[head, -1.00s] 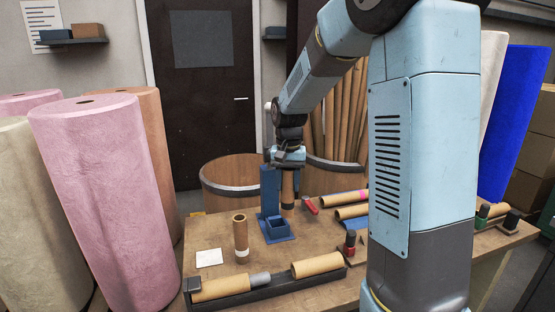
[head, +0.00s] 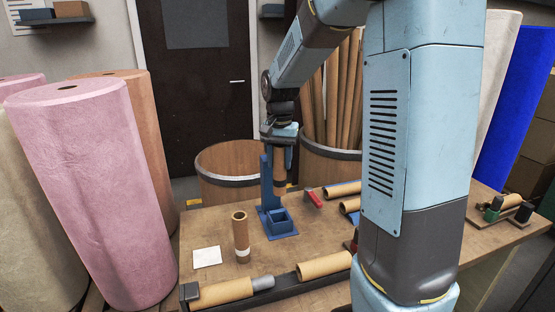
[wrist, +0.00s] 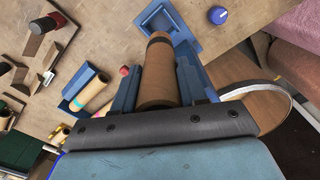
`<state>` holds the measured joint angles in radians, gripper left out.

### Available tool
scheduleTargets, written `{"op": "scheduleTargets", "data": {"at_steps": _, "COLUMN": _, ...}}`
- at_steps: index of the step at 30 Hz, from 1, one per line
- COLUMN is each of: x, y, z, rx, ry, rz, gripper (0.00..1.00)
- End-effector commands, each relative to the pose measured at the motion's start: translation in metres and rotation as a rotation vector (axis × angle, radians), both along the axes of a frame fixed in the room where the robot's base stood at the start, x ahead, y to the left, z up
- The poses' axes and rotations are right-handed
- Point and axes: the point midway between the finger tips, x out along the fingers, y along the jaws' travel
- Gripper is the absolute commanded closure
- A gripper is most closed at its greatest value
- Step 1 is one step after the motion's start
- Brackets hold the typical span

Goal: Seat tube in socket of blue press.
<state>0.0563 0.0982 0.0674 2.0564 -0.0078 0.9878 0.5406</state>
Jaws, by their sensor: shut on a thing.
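My gripper (head: 281,158) is shut on a brown cardboard tube (head: 280,183), which hangs roughly upright below it. In the wrist view the tube (wrist: 157,75) lies between the two blue fingers, with a dark band near its far end. The blue press (head: 287,233) stands on the table, with a tall blue upright at its back left and a low square socket at its front. The tube's lower end is above and behind the socket, apart from it. The press (wrist: 190,42) also shows beyond the tube in the wrist view, partly hidden by it.
A brown tube with a white band (head: 241,240) stands left of the press, near a white card (head: 207,257). A dark rack (head: 290,291) with lying tubes runs along the front. A red-handled tool (head: 314,198) lies right. Wooden tubs (head: 228,165) stand behind.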

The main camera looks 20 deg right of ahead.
Motion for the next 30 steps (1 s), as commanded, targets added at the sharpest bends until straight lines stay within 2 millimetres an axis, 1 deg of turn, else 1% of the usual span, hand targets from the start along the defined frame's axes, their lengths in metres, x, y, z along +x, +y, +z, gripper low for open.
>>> {"op": "scheduleTargets", "data": {"at_steps": 5, "x": 0.0, "y": 0.0, "z": -0.01, "rx": 0.0, "ry": 0.0, "rz": 0.0, "gripper": 0.97}}
{"op": "scheduleTargets", "data": {"at_steps": 12, "x": 0.0, "y": 0.002, "z": -0.029, "rx": 0.0, "ry": 0.002, "rz": 0.004, "gripper": 0.97}}
{"op": "scheduleTargets", "data": {"at_steps": 18, "x": 0.0, "y": 0.003, "z": -0.042, "rx": 0.001, "ry": 0.001, "rz": 0.006, "gripper": 0.97}}
{"op": "scheduleTargets", "data": {"at_steps": 24, "x": 0.0, "y": 0.004, "z": -0.049, "rx": 0.0, "ry": 0.0, "rz": 0.008, "gripper": 0.97}}
{"op": "scheduleTargets", "data": {"at_steps": 30, "x": 0.0, "y": 0.004, "z": -0.05, "rx": 0.0, "ry": 0.0, "rz": 0.008, "gripper": 0.97}}
